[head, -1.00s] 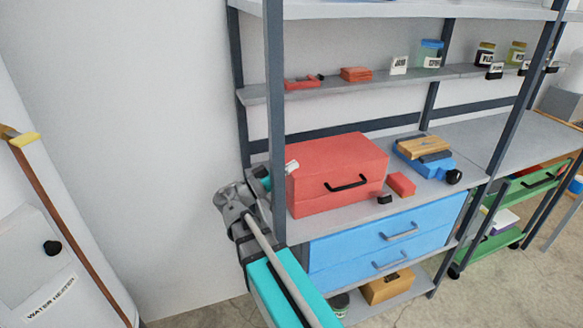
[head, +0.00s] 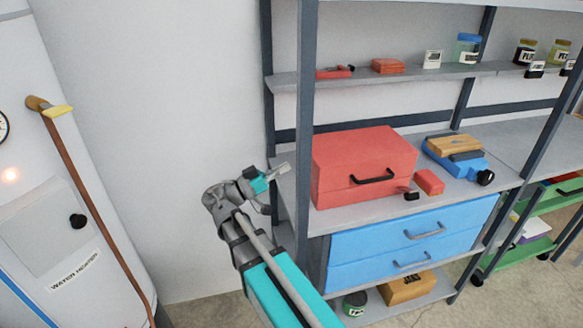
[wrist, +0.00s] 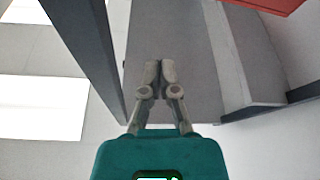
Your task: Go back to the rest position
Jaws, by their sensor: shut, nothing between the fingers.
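My gripper (head: 280,171) is at the left end of the shelf unit in the head view, just left of the front upright post and left of the red toolbox. It is empty. In the wrist view its two grey fingers (wrist: 160,68) are brought together at the tips with nothing between them. The wrist camera faces the underside of a shelf and a dark post.
The dark post (head: 305,130) of the shelf unit stands close to my gripper. A red toolbox (head: 340,178) sits on the middle shelf, above blue drawers (head: 375,243). A white water heater (head: 60,200) stands at the left. Bare wall lies between heater and shelf.

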